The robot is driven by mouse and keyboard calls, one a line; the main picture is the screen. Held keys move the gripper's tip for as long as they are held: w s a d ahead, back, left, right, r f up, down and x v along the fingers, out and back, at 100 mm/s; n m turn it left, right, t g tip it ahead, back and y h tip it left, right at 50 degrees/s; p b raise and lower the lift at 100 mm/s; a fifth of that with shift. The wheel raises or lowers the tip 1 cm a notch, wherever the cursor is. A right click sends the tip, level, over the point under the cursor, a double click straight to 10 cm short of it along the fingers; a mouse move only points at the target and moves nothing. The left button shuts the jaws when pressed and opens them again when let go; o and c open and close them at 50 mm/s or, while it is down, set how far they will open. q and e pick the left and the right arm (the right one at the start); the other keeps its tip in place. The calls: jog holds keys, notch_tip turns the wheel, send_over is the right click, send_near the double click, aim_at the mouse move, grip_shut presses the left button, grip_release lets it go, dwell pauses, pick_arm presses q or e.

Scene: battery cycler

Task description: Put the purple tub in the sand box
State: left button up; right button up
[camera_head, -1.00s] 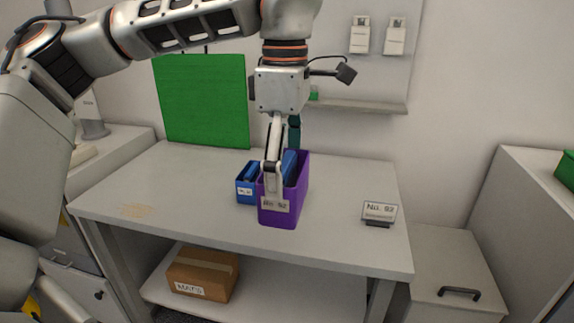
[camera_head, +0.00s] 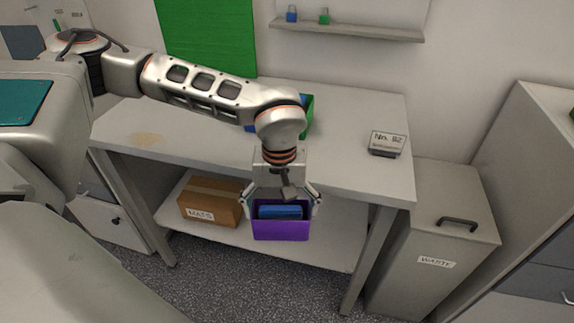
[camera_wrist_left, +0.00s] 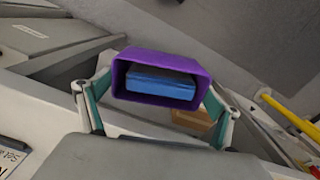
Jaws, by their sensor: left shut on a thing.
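The purple tub (camera_head: 281,230) is held in front of the table, at about the height of the lower shelf. A blue block-like thing (camera_head: 280,212) lies inside it. My left gripper (camera_head: 282,204) is shut on the tub, with a finger at each side. In the left wrist view the purple tub (camera_wrist_left: 160,58) sits between the fingers, with its opening facing the camera. A tan cardboard box (camera_head: 211,203) with a label like "MATS" stands on the lower shelf, left of the tub. I cannot read a "sand" label in the head view. My right gripper is out of view.
A waste bin (camera_head: 437,220) stands right of the table. The lower shelf (camera_head: 345,250) has bare room at right.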

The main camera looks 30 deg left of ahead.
aim_at(277, 239)
pick_arm(q)
jog(key=f+m, duration=0.2)
jog(key=f, duration=0.1)
jog(key=f+m, duration=0.2)
jog(key=f, duration=0.2)
jog(key=s+f+m, duration=0.1)
jog(key=f, duration=0.2)
jog(key=shift+a+f+m, duration=0.15)
jog(key=shift+f+m, duration=0.2)
jog(key=shift+m, duration=0.05)
jog(key=shift+d, duration=0.3)
jog(key=shift+a, duration=0.3)
jog(key=shift+a, duration=0.15)
